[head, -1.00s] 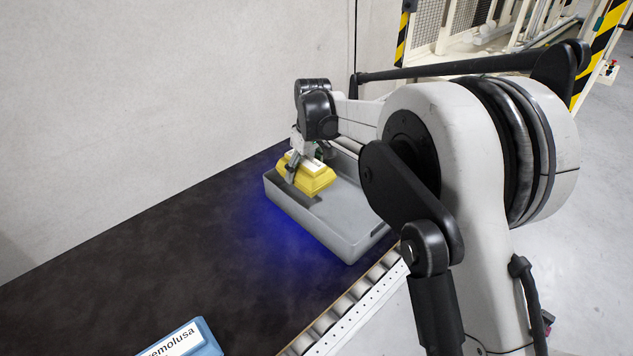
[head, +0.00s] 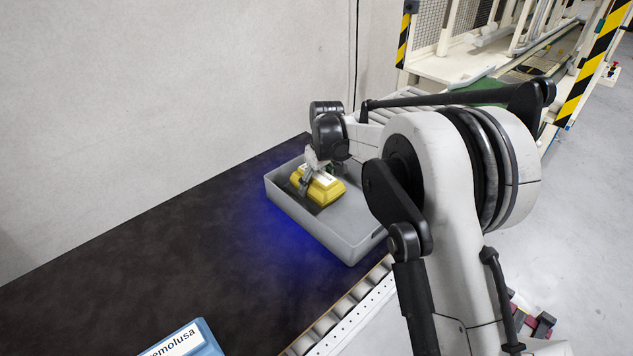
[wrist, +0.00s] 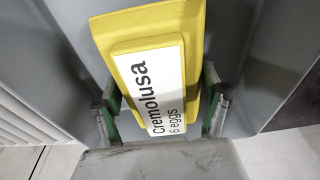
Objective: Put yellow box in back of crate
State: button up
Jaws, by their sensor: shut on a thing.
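The yellow box (head: 319,187) is an egg carton with a white label, seen in the head view inside the far part of the grey crate (head: 352,253). My gripper (head: 308,178) is shut on the yellow box. In the wrist view, the yellow box (wrist: 195,25) lies between the two fingers of my gripper (wrist: 165,110), one along each side, and its label reads "Cremolusa 6 eggs". The grey crate wall and floor (wrist: 245,60) show around the box. I cannot tell whether the box touches the crate floor.
The crate stands at the far end of a dark table (head: 150,255) against a pale wall (head: 150,90). A blue box (head: 190,342) lies at the near edge. A roller conveyor (head: 340,310) runs along the table's right side. The near part of the crate is clear.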

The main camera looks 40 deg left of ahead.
jog(key=shift+f, duration=0.15)
jog(key=o, duration=1.6)
jog(key=shift+c, duration=0.2)
jog(key=r, duration=0.4)
jog(key=d+r, duration=0.1)
jog(key=r, duration=0.7)
jog(key=shift+s+d+r, duration=0.1)
jog(key=shift+s+d, duration=0.05)
jog(key=shift+d, duration=0.25)
